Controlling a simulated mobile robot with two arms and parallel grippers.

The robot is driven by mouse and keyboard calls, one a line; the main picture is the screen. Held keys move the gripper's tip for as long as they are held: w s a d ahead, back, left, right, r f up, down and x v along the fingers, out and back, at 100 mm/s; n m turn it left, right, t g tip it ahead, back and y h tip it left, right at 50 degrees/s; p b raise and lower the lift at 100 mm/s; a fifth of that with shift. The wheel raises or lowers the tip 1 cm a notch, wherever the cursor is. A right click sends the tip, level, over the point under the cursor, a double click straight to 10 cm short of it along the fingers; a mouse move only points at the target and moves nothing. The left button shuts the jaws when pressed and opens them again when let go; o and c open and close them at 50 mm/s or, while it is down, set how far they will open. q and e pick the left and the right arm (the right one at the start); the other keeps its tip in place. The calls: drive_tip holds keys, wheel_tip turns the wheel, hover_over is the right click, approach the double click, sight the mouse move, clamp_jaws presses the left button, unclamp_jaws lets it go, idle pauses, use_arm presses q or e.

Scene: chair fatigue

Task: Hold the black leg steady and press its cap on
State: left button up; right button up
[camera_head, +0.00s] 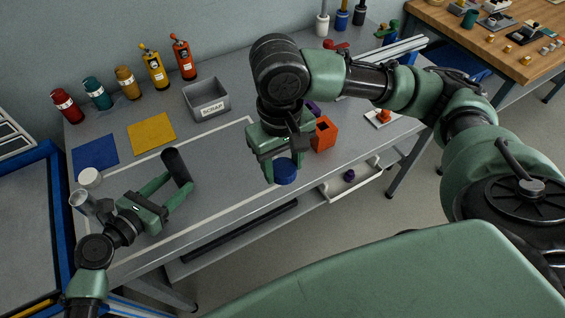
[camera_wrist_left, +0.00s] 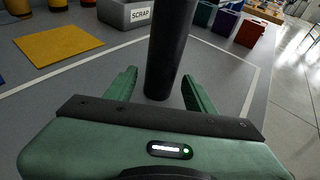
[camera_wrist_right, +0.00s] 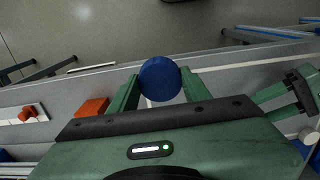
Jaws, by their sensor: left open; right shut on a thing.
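The black leg (camera_head: 177,167) stands upright on the grey bench at the left; it also shows in the left wrist view (camera_wrist_left: 166,45). My left gripper (camera_head: 180,184) is open, with one finger on each side of the leg's lower part. In the left wrist view a gap shows between the leg and each finger. My right gripper (camera_head: 283,168) is shut on a round blue cap (camera_head: 286,174). It holds the cap near the bench's front edge, to the right of the leg and apart from it. The cap sits between the fingertips in the right wrist view (camera_wrist_right: 160,79).
A grey SCRAP bin (camera_head: 206,99) stands behind the leg. An orange box (camera_head: 324,134) is just right of my right gripper. A white round piece (camera_head: 90,178) and a metal cylinder (camera_head: 82,201) stand left of my left gripper. Several bottles line the back.

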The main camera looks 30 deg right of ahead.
use_arm(q)
drive_tip(key=shift+w+d+f, duration=0.15)
drive_tip(key=shift+w+d, duration=0.25)
drive_tip(key=shift+d, duration=0.2)
use_arm(e)
drive_tip(key=shift+a+r, duration=0.1)
drive_tip(key=shift+r, duration=0.05)
use_arm(q)
drive_tip(key=shift+w+d+f, duration=0.15)
drive_tip(key=shift+w+d, duration=0.1)
drive_tip(key=shift+d, duration=0.1)
drive_tip(key=c, duration=0.9)
drive_tip(key=shift+o, duration=0.2)
